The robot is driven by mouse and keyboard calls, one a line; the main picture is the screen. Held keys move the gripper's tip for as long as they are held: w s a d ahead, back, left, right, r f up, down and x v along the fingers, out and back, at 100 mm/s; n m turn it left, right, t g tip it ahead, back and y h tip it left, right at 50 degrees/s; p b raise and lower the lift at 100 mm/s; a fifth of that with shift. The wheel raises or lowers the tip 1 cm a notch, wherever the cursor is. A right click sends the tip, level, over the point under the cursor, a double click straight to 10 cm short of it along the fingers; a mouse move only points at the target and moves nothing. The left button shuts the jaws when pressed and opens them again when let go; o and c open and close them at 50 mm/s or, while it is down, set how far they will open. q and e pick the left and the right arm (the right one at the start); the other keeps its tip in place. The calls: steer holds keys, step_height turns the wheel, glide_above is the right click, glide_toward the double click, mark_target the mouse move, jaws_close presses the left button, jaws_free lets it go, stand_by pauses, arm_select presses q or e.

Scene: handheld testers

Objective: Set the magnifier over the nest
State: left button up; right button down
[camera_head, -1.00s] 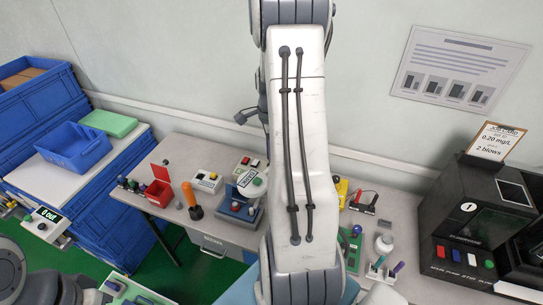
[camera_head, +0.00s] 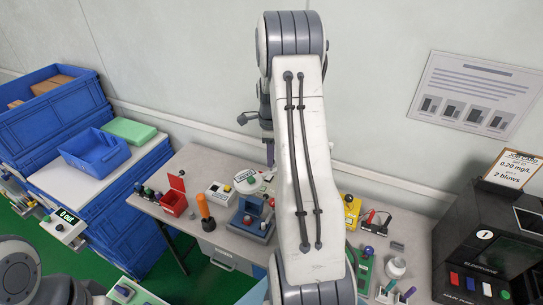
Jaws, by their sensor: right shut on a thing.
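A blue fixture (camera_head: 251,222) stands on the table just left of my right arm. It has small coloured parts on it, and I take it for the nest. A white piece (camera_head: 243,187) with a dark label and a green round part sits up behind the fixture. I take it for the magnifier, but its shape is too small to be sure. My right gripper (camera_head: 270,158) points down at the right end of the white piece and is shut on it. My arm link hides part of the contact. My left gripper is out of view.
Left of the fixture are a white box (camera_head: 219,194), an orange-handled tool (camera_head: 205,213) and a red bin (camera_head: 173,202). Right of my arm are a yellow box (camera_head: 351,211), a white jar (camera_head: 396,267) and a black machine (camera_head: 475,250). A blue crate (camera_head: 95,151) is at the left.

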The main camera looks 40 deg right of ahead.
steer(key=c, duration=0.7)
jaws_free()
steer(key=shift+o, duration=0.2)
step_height(320, 180, up, 11)
steer(key=b, duration=0.2)
steer(key=shift+f, duration=0.2)
